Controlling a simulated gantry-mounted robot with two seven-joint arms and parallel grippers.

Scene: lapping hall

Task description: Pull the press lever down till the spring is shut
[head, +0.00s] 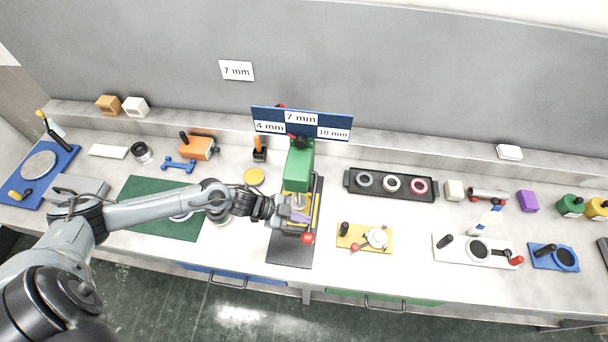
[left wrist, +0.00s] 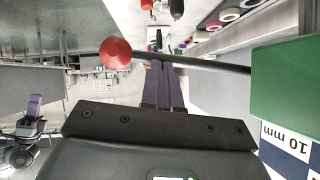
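The green press (head: 299,165) stands on a black base plate (head: 290,250) at the middle of the bench. Its lever ends in a red ball knob (head: 308,238), low at the front of the press. In the left wrist view the dark lever rod (left wrist: 215,66) runs from the red knob (left wrist: 115,53) to the green press body (left wrist: 285,80). My left gripper (head: 291,213) is beside the press. Its purple fingers (left wrist: 164,72) are together, with their tips at the rod close to the knob. Whether they touch it is unclear. The spring is mostly hidden.
A blue sign board (head: 302,124) stands behind the press; a white "7 mm" card (head: 237,71) hangs on the wall. A yellow plate fixture (head: 350,243) is to the right, a black ring tray (head: 355,186) behind it. A green mat (head: 150,222) lies under my left arm.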

